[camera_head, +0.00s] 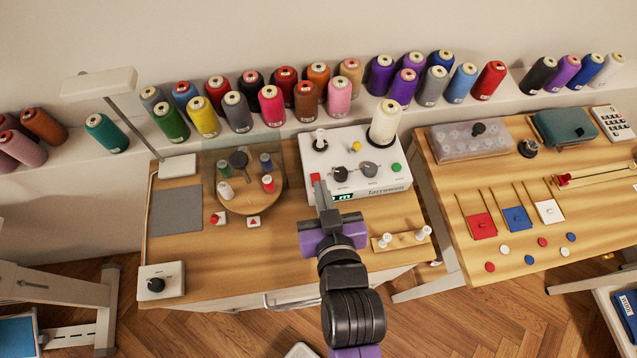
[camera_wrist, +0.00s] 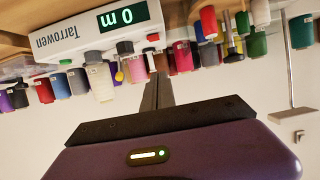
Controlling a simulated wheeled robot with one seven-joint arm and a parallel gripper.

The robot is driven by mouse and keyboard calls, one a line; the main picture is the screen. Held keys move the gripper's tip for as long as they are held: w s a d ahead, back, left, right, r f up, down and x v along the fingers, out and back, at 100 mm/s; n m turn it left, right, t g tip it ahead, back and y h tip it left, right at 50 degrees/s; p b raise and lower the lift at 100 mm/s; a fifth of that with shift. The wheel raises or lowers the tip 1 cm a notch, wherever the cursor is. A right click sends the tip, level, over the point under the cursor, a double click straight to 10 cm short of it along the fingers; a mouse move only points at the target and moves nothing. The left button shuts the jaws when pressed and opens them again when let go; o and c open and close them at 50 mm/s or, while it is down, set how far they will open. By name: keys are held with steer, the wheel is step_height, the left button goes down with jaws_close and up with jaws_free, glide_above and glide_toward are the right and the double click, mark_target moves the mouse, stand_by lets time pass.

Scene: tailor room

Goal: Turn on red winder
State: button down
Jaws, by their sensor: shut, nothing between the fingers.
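A white winder (camera_head: 375,185) labelled "Tarrowen" stands on the middle wooden table. A red button or switch (camera_head: 315,178) is at its left front, and a green button (camera_head: 396,167) is at its right. Its front display is lit green; in the wrist view, which looks upside down, the display (camera_wrist: 122,17) reads "0 m". A small red part (camera_wrist: 153,37) shows beside it there. My gripper (camera_head: 321,187) is shut and empty, with its fingertips near the winder's left front by the red switch. In the wrist view the shut fingers (camera_wrist: 158,75) point towards the winder. I cannot tell whether they touch it.
A cream thread cone (camera_head: 386,121) stands at the winder's back right. A round wooden spool holder (camera_head: 250,202) is to its left. A small rack with white bobbins (camera_head: 402,240) is in front on the right. Many coloured cones line the shelf behind.

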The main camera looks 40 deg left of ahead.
mark_target(318, 176)
steer(key=x, duration=0.5)
steer(key=shift+r+p, duration=0.1)
steer(key=shift+p, duration=0.25)
steer(key=f, duration=0.2)
steer(key=shift+s+d+f, duration=0.25)
steer(key=shift+d+f, duration=0.05)
steer(key=shift+f, duration=0.7)
steer(key=shift+f, duration=0.1)
steer(key=f+b, duration=0.1)
steer(key=b, duration=0.1)
steer(key=shift+s+d+f+b, duration=0.1)
steer(key=shift+b, duration=0.25)
steer(key=shift+r+p, duration=0.35)
steer(key=shift+p, duration=0.05)
steer(key=shift+r, duration=0.1)
steer(key=shift+r+p, duration=0.65)
steer(key=shift+r, duration=0.1)
steer(key=shift+r, duration=0.1)
